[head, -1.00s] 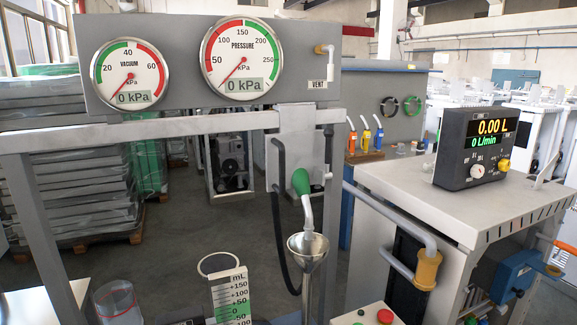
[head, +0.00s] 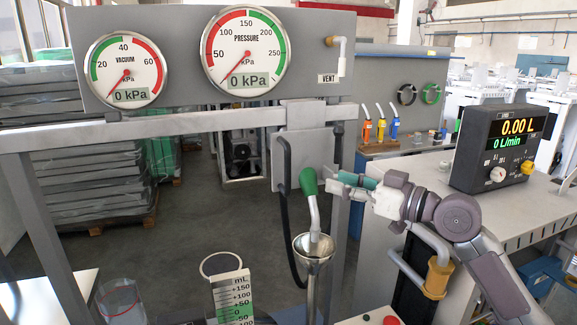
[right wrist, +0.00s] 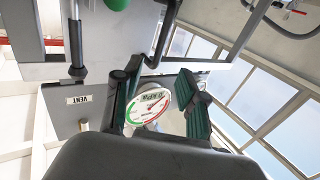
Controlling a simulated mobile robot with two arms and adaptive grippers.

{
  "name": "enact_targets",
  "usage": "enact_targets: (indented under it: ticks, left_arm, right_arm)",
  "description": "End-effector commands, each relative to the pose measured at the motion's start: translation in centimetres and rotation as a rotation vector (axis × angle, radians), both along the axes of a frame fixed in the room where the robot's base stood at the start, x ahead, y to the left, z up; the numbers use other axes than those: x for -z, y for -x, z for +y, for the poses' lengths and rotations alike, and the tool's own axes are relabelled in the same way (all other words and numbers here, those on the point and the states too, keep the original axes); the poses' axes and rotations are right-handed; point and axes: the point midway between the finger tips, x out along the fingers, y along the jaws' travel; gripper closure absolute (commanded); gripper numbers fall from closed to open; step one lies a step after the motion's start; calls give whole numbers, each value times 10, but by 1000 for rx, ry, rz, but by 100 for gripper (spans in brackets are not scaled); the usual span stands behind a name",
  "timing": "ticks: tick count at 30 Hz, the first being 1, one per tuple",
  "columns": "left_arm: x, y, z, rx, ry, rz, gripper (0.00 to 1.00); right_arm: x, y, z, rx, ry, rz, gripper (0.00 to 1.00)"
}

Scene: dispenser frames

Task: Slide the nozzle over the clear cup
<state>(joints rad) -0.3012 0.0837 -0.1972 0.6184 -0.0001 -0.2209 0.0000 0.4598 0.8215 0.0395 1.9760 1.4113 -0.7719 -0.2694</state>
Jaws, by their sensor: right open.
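The nozzle has a green grip (head: 308,181) and a pale grey bent spout (head: 314,215). Its spout points down into a metal funnel (head: 314,248) in the head view. The clear cup (head: 121,301) stands at the lower left, well away from the nozzle. My right gripper (head: 337,182) is open and empty, just right of the green grip and apart from it. In the right wrist view my right gripper (right wrist: 160,98) shows its two green-padded fingers apart. Part of the green grip (right wrist: 117,4) shows at that view's top edge. My left gripper is not in view.
A dark hose (head: 283,205) hangs left of the nozzle. A graduated mL scale (head: 233,296) stands between cup and funnel. A yellow-ended pipe (head: 437,278) and a flow meter box (head: 497,148) are on the right. The gauge panel (head: 170,60) spans above.

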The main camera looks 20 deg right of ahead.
Motion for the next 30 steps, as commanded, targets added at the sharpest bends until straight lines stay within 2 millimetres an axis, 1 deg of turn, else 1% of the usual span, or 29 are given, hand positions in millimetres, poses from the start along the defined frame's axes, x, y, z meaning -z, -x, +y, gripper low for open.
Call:
enact_targets:
  ticks: [1, 5, 15, 19, 24, 30]
  left_arm:
    - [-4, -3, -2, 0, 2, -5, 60]
    - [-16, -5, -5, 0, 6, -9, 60]
    - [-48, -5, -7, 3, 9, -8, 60]
    - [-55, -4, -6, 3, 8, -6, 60]
    - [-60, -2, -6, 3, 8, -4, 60]
    - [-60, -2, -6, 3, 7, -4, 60]
  right_arm:
    - [-4, -3, 3, -3, -4, -2, 59]
    - [-6, -18, 14, -5, -6, 0, 59]
    - [-6, -77, 56, -3, -7, 2, 59]
    - [-4, -94, 68, -3, -5, 3, 59]
    - [-2, -107, 77, -2, -4, 2, 59]
    - [0, -110, 79, -1, -1, 1, 59]
